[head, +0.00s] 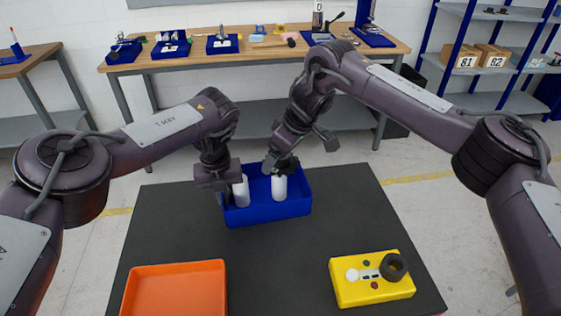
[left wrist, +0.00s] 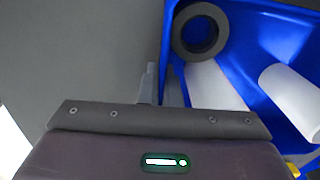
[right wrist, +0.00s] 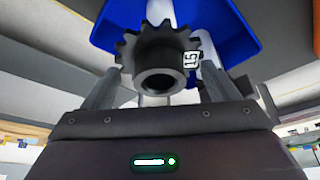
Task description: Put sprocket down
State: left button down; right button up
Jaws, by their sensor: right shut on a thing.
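The sprocket (right wrist: 158,60) is a dark grey toothed wheel with a central hub and a white tag reading 15. It sits between the fingers of my right gripper (right wrist: 158,88), which is shut on it. In the head view the right gripper (head: 281,168) is over the blue bin (head: 268,216), close above the right white cylinder (head: 279,189). My left gripper (head: 220,190) is at the bin's left side. In the left wrist view its fingers (left wrist: 161,88) are close together around the bin's wall; contact is hard to judge.
A second white cylinder (head: 241,190) stands in the bin; the left wrist view shows a smooth dark ring (left wrist: 200,32) at one cylinder's end. An orange tray (head: 176,268) and a yellow box (head: 372,292) with a black ring are nearer. The dark table (head: 275,265) is clear between them.

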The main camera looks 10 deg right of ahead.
aim_at(283, 166)
notch_tip(283, 166, up, 10)
jog(key=s+m+t+h, duration=0.2)
jog(key=s+m+h, duration=0.1)
jog(key=m, duration=0.5)
jog(key=shift+m, duration=0.5)
notch_tip(283, 166, down, 10)
jog(key=shift+d, duration=0.15)
